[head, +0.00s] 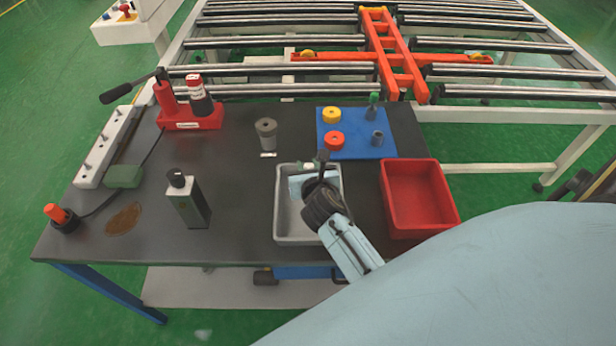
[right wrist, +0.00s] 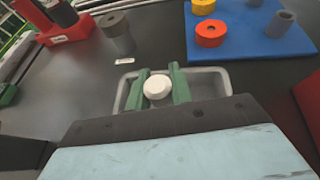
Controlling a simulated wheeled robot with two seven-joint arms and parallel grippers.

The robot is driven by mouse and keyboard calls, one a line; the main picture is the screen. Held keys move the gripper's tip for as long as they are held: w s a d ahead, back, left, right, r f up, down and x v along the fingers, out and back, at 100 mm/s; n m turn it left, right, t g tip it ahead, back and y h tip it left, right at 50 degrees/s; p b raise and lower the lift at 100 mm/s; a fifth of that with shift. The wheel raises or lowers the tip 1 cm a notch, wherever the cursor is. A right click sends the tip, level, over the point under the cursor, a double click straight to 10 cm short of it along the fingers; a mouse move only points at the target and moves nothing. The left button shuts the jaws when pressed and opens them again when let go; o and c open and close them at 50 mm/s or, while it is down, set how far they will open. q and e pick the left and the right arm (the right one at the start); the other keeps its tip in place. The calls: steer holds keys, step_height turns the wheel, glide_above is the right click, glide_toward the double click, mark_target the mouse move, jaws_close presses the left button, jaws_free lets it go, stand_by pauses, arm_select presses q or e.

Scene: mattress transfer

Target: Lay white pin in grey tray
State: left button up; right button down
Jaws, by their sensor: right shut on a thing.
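The grey tray (head: 281,220) lies near the front middle of the dark table. My right gripper (head: 314,165) is over the back part of this tray. In the right wrist view its green fingers (right wrist: 158,88) are shut on the white pin (right wrist: 157,87), whose round white end faces the camera. The grey tray's rim (right wrist: 218,72) shows behind and beside the fingers. In the head view only a small bit of the pin shows between the fingers. The wrist hides part of the tray, and I cannot tell whether the pin touches its floor. My left gripper is not in view.
A red bin (head: 437,226) stands right of the tray. Behind are a blue mat (head: 355,150) with yellow and red rings and grey parts, and a grey cylinder (head: 267,134). A dark-capped bottle (head: 188,199) stands left. Metal rollers (head: 270,90) lie beyond the table.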

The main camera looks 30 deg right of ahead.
steer(key=shift+f+b, duration=0.5)
steer(key=shift+f, duration=0.95)
steer(key=shift+f, duration=0.3)
steer(key=c, duration=1.2)
jaws_free()
steer(key=shift+c, duration=0.2)
steer(key=shift+r, duration=0.15)
steer(key=shift+s+a+r, duration=0.1)
steer(key=shift+s+r, duration=0.1)
steer(key=shift+r, duration=0.05)
steer(key=p+v, duration=0.2)
steer(key=v, duration=0.9)
steer(key=shift+s, duration=0.25)
